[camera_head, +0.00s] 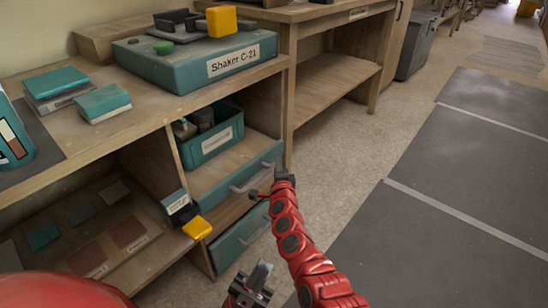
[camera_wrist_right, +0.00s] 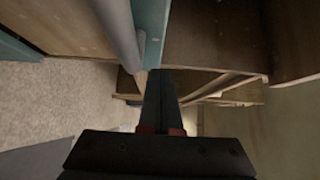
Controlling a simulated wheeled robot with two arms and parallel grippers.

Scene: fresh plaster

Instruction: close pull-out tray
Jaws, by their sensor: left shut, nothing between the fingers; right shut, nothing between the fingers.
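The pull-out tray has a teal front (camera_head: 212,194) with a grey bar handle (camera_head: 245,185), below the worktop. Its wooden board shows behind the front, and I cannot tell exactly how far it stands out. My right gripper (camera_head: 257,195) is shut and empty close to the handle's right end. In the right wrist view, its fingers (camera_wrist_right: 160,92) point toward the grey handle (camera_wrist_right: 121,28) and the teal front (camera_wrist_right: 151,22); contact is unclear. My left gripper (camera_head: 254,284) is low in front of the cabinet, shut and empty, away from the tray.
A labelled teal bin (camera_head: 212,139) stands behind the tray front. A second teal drawer front (camera_head: 235,243) is below. A yellow block (camera_head: 197,228) and small box (camera_head: 178,203) sit at the shelf edge on the left. Floor (camera_head: 345,150) to the right is clear.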

